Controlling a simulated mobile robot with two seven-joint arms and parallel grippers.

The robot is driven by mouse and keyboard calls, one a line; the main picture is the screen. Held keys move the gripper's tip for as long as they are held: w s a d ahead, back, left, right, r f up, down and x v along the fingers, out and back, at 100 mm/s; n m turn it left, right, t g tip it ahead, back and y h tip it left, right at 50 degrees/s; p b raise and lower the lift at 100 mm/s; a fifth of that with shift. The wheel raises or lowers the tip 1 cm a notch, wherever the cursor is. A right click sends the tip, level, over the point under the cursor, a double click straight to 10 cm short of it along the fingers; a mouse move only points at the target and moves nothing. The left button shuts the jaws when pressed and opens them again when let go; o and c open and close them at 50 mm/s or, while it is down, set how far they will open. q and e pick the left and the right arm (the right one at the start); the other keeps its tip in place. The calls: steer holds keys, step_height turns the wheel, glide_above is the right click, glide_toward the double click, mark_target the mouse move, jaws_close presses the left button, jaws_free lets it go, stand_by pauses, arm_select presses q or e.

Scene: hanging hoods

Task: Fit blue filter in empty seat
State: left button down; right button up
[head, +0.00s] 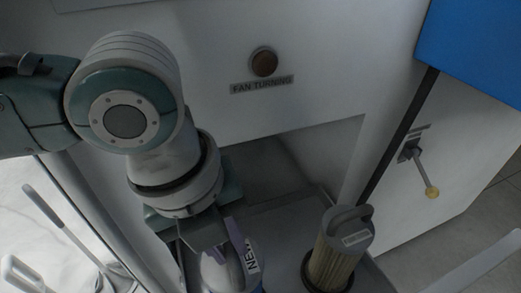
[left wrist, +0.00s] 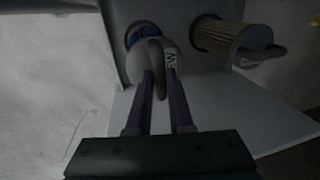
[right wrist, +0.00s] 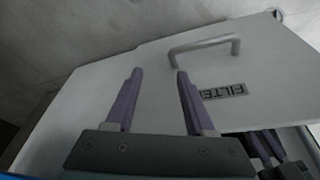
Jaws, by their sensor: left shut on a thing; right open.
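The blue filter (left wrist: 135,36) has a pale cap with a loop handle and a NEW label; only a little blue shows below the cap. In the head view its cap (head: 216,272) is at the bottom edge, inside the hood's opening. My left gripper (head: 234,236) is shut on its handle from above; its two fingers (left wrist: 159,78) also show in the left wrist view. The seat under the filter is hidden, so I cannot tell whether the filter touches it. My right gripper (right wrist: 158,74) is open and empty before a white panel, and is not in the head view.
A beige pleated filter (head: 335,262) with a grey cap stands close to the right. A round FAN TURNING lamp (head: 264,62) is above the opening. A yellow-knobbed lever (head: 431,191) is on the right side. A panel marked FILTER has a bar handle (right wrist: 205,43).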

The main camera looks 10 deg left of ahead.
arm_select(q)
steer(key=shift+f+b, duration=0.6)
steer(key=shift+f, duration=0.35)
steer(key=c, duration=0.7)
jaws_free()
steer(key=shift+c, duration=0.2)
step_height(320, 180, up, 10)
steer(key=s+a+p, duration=0.1)
steer(key=p, duration=0.2)
steer(key=shift+a, duration=0.25)
